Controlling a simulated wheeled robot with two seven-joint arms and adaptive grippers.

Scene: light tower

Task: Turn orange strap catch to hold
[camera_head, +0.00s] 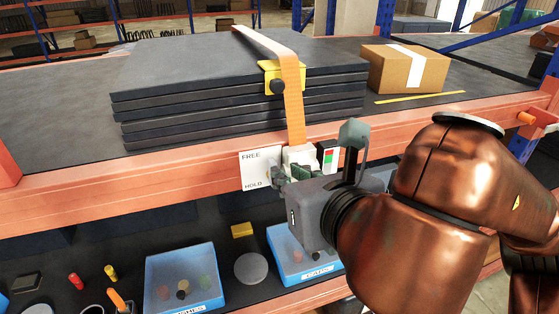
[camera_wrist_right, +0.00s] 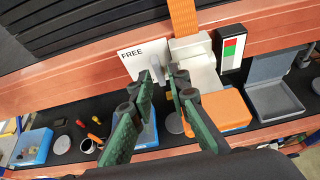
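The orange strap (camera_head: 291,90) runs over a stack of dark panels and down to a white catch block (camera_head: 299,155) on the orange shelf beam. The block also shows in the right wrist view (camera_wrist_right: 197,58). A white plate (camera_head: 256,169) beside it reads FREE at top and HOLD at bottom. My right gripper (camera_head: 280,175) is at the catch, in front of the plate's right edge. In the right wrist view, its green fingers (camera_wrist_right: 166,74) are apart, with a grey lever-like part (camera_wrist_right: 155,68) near the left fingertip. Contact is unclear. My left gripper is not in view.
An indicator (camera_head: 328,157) with red and green fields is right of the catch. A cardboard box (camera_head: 407,69) stands on the shelf. Blue trays (camera_head: 184,272) and small loose parts lie on the lower shelf. The yellow strap fitting (camera_head: 270,70) has a black knob.

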